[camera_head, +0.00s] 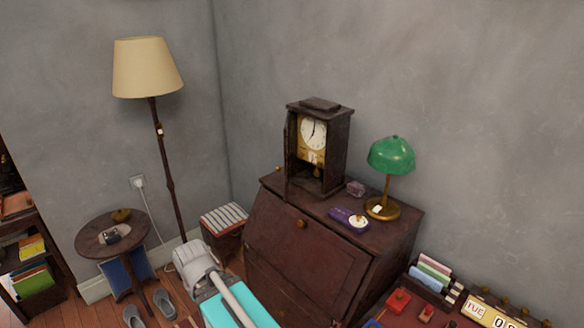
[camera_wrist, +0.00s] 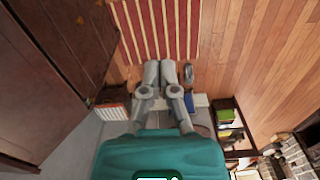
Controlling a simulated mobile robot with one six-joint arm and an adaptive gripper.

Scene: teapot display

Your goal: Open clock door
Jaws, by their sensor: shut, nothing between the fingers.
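The clock (camera_head: 337,150) is a dark wooden case standing upright on top of the brown desk. Its white dial and brass pendulum area face left and forward. A thin dark panel (camera_head: 287,165) stands at the case's left front edge and looks like the clock door swung out, seen nearly edge-on. My gripper (camera_head: 186,252) is low in front of the desk, left of and well below the clock, touching nothing. In the wrist view my gripper (camera_wrist: 160,66) has its fingers together and empty, over the floor. The clock is not in the wrist view.
The desk (camera_head: 310,250) has a slanted front. A green lamp (camera_head: 391,155) and a purple box (camera_head: 348,217) stand right of the clock. A floor lamp (camera_head: 147,70), a round table (camera_head: 90,238) and a striped stool (camera_head: 222,217) are at left. A striped rug (camera_wrist: 160,28) lies below.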

